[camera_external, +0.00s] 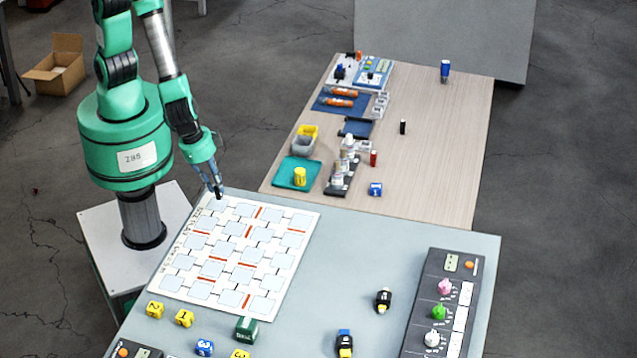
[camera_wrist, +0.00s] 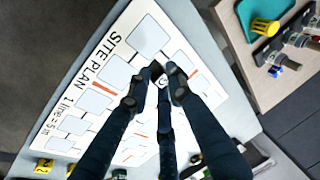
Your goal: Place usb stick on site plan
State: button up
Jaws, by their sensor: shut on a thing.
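The site plan (camera_external: 238,262) is a white sheet with pale rounded cells, red and black lines and printed lettering. It lies on the left part of the grey table, and its title shows in the wrist view (camera_wrist: 107,77). My gripper (camera_external: 218,193) is over the plan's far left corner, close above a cell. In the wrist view my gripper's three dark fingers (camera_wrist: 160,88) are closed together around a small dark thing with a pale patch (camera_wrist: 163,79), seemingly the usb stick. The fingers hide most of it. I cannot tell whether it touches the sheet.
Yellow and blue numbered cubes (camera_external: 184,318) and a green block (camera_external: 246,328) are near the plan's front edge. A knob panel (camera_external: 440,312) stands at the right. A wooden table (camera_external: 440,150) with trays and small parts adjoins behind.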

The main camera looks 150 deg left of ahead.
jog(key=w+a, duration=0.2)
jog(key=w, duration=0.5)
jog(key=shift+w+f, duration=0.35)
jog(key=shift+a, duration=0.1)
jog(key=shift+f+b, duration=0.8)
jog(key=shift+f, duration=1)
jog(key=shift+f, duration=0.1)
jog(key=o, duration=0.8)
jog(key=shift+o, duration=0.2)
jog(key=shift+r, duration=0.2)
jog(key=p+v, duration=0.2)
jog(key=v, duration=1)
jog(key=shift+p, duration=0.4)
